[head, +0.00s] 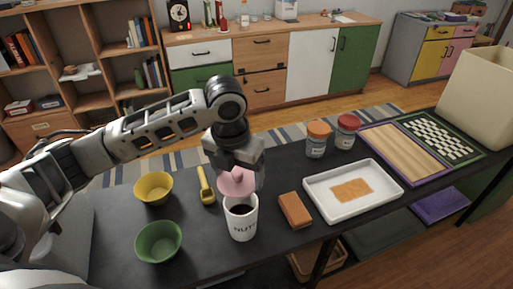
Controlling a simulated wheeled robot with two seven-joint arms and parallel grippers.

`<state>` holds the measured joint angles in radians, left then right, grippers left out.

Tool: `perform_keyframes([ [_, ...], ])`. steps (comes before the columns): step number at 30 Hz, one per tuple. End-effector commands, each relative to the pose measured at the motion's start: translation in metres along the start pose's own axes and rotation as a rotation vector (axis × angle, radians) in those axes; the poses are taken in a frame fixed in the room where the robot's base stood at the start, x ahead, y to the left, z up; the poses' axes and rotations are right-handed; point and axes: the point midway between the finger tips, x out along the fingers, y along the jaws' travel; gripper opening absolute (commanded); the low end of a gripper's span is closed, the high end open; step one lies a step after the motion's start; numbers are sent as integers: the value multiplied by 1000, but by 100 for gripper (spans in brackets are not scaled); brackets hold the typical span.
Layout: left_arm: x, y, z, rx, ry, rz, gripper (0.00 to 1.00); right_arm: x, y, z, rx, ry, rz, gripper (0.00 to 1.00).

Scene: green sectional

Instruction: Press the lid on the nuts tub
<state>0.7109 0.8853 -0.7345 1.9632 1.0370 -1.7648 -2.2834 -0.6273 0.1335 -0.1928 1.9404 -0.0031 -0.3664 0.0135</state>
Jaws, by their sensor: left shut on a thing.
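The nuts tub (241,223) is a white cylinder with dark lettering, standing upright on the black table, open at the top with a dark inside. My left gripper (238,174) is shut on the pink lid (236,184) and holds it just above and behind the tub's rim. The lid looks tilted and does not cover the opening. I cannot tell whether its lower edge touches the rim. My fingertips are partly hidden by the lid. My right gripper is not in view.
Left of the tub are a yellow bowl (153,188), a green bowl (159,242) and a yellow-handled tool (206,186). Right are an orange-brown block (295,210) and a white tray (388,175). Two lidded jars (317,146) stand behind.

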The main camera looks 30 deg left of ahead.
Motion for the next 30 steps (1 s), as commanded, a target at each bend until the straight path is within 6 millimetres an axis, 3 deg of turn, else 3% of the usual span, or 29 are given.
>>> perform_keyframes([
  [5, 3, 0, -1, 5, 1, -1, 60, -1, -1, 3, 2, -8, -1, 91],
  [12, 22, 0, -4, 5, 3, -1, 60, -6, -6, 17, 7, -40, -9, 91],
  [21, 52, 0, -7, 4, 1, 0, 60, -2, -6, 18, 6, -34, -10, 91],
  [30, 65, 0, -8, 4, 1, 0, 60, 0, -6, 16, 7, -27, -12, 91],
])
